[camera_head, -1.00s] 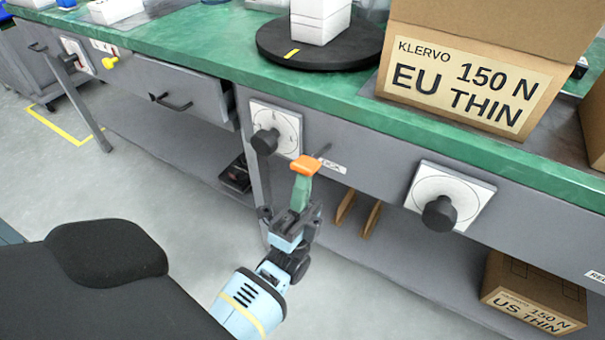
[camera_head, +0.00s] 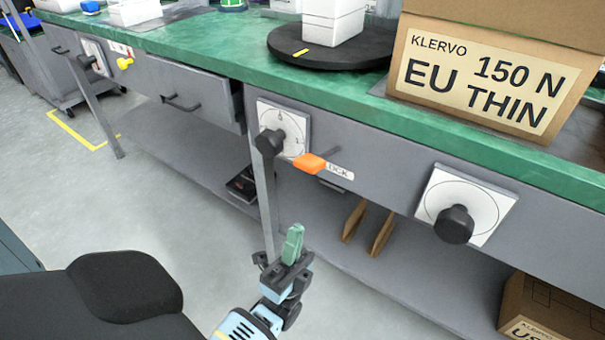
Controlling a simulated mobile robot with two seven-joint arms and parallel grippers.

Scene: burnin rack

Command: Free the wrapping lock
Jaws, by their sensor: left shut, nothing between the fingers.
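The lock is a lever with an orange grip (camera_head: 310,164) on a thin dark rod, on the front panel of the bench. A white label (camera_head: 339,172) beside it reads "OCK", its first part hidden behind the grip. My left gripper (camera_head: 294,236), with green fingers, is below the lever and a little left of it in the picture. It is shut and empty, with a clear gap in the picture between its fingertips and the orange grip. My right gripper is not in view.
White dial plates with black knobs flank the lever, one at left (camera_head: 270,143) and one at right (camera_head: 455,224). The green bench top (camera_head: 230,62) carries a black turntable (camera_head: 349,55) and a large cardboard box (camera_head: 420,35). A lower shelf holds another box (camera_head: 560,310).

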